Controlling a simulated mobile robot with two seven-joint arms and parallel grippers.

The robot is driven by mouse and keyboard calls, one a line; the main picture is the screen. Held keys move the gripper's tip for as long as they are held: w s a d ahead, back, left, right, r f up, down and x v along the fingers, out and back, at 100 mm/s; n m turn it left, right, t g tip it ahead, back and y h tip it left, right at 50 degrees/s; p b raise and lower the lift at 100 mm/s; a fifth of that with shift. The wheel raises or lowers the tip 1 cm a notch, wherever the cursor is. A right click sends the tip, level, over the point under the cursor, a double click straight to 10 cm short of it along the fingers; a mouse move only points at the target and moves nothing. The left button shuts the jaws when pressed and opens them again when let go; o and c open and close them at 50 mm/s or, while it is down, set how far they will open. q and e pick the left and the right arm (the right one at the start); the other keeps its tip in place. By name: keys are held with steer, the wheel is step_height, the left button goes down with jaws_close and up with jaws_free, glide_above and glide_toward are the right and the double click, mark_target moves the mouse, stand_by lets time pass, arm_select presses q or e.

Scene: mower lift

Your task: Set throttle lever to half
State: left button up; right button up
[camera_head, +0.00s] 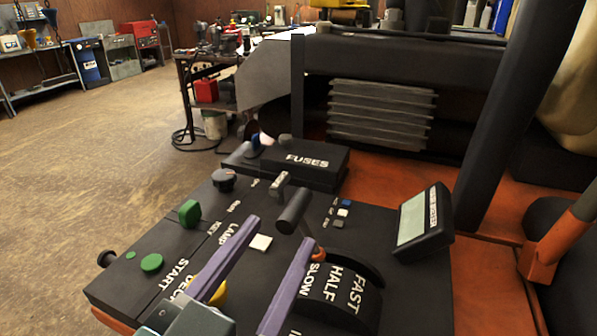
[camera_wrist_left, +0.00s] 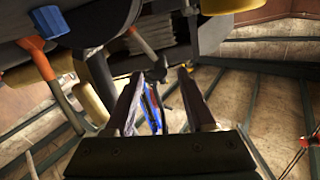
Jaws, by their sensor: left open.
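The throttle lever (camera_head: 293,211) has a black cylindrical knob on a thin rod with an orange-red collar at its base. It stands beside the curved dial (camera_head: 340,298) marked SLOW, HALF and FAST, with its base by the SLOW end. My left gripper (camera_head: 278,235) has two purple fingers, spread open and empty, reaching up from the bottom. Its tips are close to the knob, and I cannot tell whether they touch it. In the left wrist view, the knob (camera_wrist_left: 159,71) shows near the gap between the open fingertips (camera_wrist_left: 160,78). My right gripper is out of view.
The panel holds a green START button (camera_head: 151,262), a green switch (camera_head: 190,212), a black knob (camera_head: 223,179) and a FUSES box (camera_head: 308,166). A tilted display (camera_head: 424,222) stands right of the lever. A dark post (camera_head: 510,110) rises behind it.

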mark_target(293, 213)
arm_select(q)
steer(key=x, duration=0.5)
steer(key=shift+w, duration=0.25)
jaws_close()
stand_by(1.2)
